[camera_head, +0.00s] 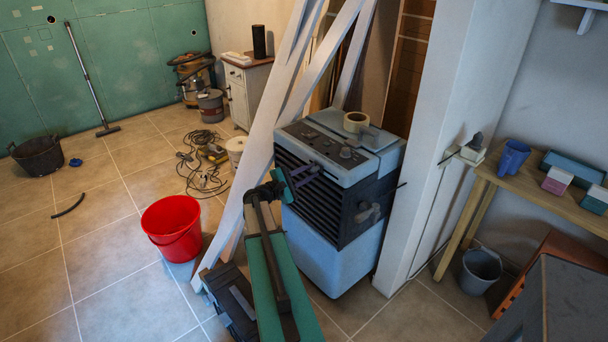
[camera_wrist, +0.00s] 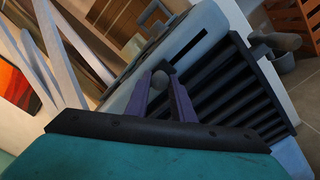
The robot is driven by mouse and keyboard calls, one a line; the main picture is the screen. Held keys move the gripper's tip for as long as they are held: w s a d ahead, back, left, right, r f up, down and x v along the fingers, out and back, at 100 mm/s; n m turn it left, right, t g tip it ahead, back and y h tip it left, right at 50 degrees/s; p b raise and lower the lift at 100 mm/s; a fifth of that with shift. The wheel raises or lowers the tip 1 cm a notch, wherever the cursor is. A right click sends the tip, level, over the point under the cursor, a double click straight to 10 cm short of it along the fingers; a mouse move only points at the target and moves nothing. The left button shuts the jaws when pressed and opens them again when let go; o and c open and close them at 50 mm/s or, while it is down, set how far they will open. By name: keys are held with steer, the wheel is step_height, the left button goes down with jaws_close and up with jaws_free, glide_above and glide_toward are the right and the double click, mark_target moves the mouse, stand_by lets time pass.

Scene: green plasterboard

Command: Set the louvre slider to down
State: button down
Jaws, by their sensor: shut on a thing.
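The louvre slider's small grey knob (camera_wrist: 160,80) shows between my two purple fingers in the wrist view, at the edge of the dark louvre slats (camera_wrist: 230,95). My gripper (camera_wrist: 161,88) is shut on this knob. In the head view my gripper (camera_head: 308,171) is at the upper front of the pale blue cooler (camera_head: 336,254), against its slatted face. The fingers hide the knob there, and its track cannot be made out, so its exact setting is unclear.
White slanted beams (camera_head: 264,150) stand close to the left of the cooler, and a white pillar (camera_head: 436,140) to its right. A tape roll (camera_head: 356,121) lies on the cooler's top. A dark lever (camera_head: 368,212) sticks out of its side. A red bucket (camera_head: 172,227) stands on the floor at left.

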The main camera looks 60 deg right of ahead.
steer(key=shift+r, duration=0.15)
steer(key=c, duration=1.5)
jaws_free()
steer(key=b+v, duration=0.3)
steer(key=v, duration=1)
steer(key=shift+w+a+b, duration=0.15)
steer(key=shift+a+b, duration=0.15)
steer(key=shift+a, duration=0.05)
